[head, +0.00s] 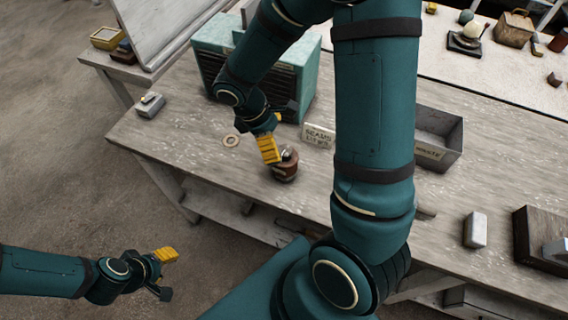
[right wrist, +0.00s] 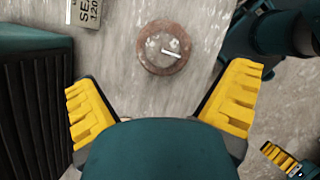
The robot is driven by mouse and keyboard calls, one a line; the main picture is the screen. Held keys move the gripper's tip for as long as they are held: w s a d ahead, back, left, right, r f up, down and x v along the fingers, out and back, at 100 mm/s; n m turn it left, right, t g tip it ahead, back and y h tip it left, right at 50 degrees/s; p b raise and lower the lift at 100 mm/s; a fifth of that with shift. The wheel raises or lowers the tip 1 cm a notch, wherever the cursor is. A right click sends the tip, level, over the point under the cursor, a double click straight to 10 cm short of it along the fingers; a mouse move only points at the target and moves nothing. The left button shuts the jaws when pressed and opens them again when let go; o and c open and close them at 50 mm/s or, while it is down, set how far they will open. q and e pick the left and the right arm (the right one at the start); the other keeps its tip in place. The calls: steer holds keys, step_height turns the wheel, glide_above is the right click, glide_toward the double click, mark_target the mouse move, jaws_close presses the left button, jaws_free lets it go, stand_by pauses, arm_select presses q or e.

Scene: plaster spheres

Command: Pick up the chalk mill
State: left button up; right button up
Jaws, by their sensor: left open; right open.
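The chalk mill (head: 284,173), a small round reddish-brown thing with a metal top, stands on the grey worktable. In the right wrist view the chalk mill (right wrist: 155,57) shows from above as a round brown disc with a pale bar on it. My right gripper (head: 281,136) is close to the mill, and its yellow finger partly overlaps it in the head view. In the right wrist view its fingers (right wrist: 163,88) are spread wide and empty, with the mill ahead of the gap. My left gripper (head: 168,273) is open and empty, low at the left, clear of the table.
A teal slatted cabinet (head: 212,43) stands behind my right gripper. A lettered card (head: 318,136) and a grey bin (head: 452,147) are to the mill's right. A flat ring (head: 231,141) and a small grey block (head: 149,105) lie left. My right arm hides part of the table.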

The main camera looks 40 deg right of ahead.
mark_target(287, 158)
steer(key=b+x, duration=0.1)
steer(key=x, duration=0.7)
steer(key=shift+s+a+f, duration=0.1)
steer(key=shift+s+f, duration=0.05)
steer(key=c, duration=1.2)
